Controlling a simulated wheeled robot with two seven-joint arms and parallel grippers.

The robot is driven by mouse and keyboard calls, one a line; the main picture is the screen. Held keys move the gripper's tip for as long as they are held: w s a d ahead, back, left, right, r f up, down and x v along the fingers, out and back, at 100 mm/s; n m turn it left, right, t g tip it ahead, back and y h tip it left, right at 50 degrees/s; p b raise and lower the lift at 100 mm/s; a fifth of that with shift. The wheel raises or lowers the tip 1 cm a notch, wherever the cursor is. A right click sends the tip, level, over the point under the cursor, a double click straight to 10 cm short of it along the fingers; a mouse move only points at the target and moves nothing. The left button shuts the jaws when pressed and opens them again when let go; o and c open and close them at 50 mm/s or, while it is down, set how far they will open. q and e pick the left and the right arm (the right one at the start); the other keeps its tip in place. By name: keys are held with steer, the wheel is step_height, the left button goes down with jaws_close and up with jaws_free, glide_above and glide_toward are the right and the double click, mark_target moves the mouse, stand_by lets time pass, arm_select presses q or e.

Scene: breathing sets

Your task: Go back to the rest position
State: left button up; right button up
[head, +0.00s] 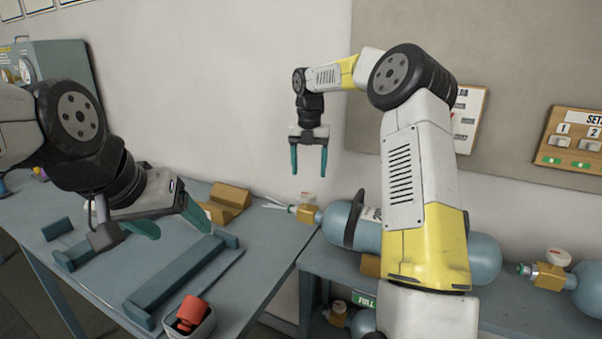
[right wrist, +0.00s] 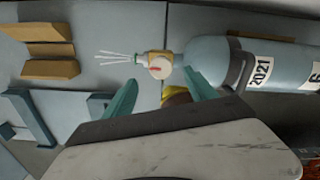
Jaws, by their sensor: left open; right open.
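My left gripper (head: 168,222) has teal fingers and is over the left bench, above the teal stand there; its fingers are apart and nothing shows between them. My right gripper (head: 309,160) hangs in the air with its teal fingers pointing down, apart and empty. It is above the valve end of a grey-blue cylinder (head: 481,258). In the right wrist view the same cylinder (right wrist: 207,62) and its brass valve with a white and red knob (right wrist: 160,67) lie beyond the spread fingers (right wrist: 160,100).
The left bench (head: 262,262) carries a teal stand (head: 172,275), wooden blocks (head: 229,196) and a small bin (head: 203,326) with red items. Another cylinder (head: 588,288) lies at the right. A switch board (head: 574,140) hangs on the wall. The air around my right gripper is clear.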

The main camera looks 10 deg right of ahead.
steer(key=s+r+m+t, duration=0.2)
steer(key=s+r+m, duration=0.3)
steer(key=s+m, duration=0.3)
steer(key=s+r+m+t, duration=0.1)
steer(key=s+r+m, duration=0.45)
steer(key=s, duration=0.35)
steer(key=s+f+m+t+y, duration=0.2)
steer(key=s+f+m+t, duration=0.1)
steer(key=s+m, duration=1.5)
steer(key=shift+d+f, duration=0.25)
steer(key=shift+d, duration=0.2)
steer(key=shift+s, duration=0.1)
stand_by(4.0)
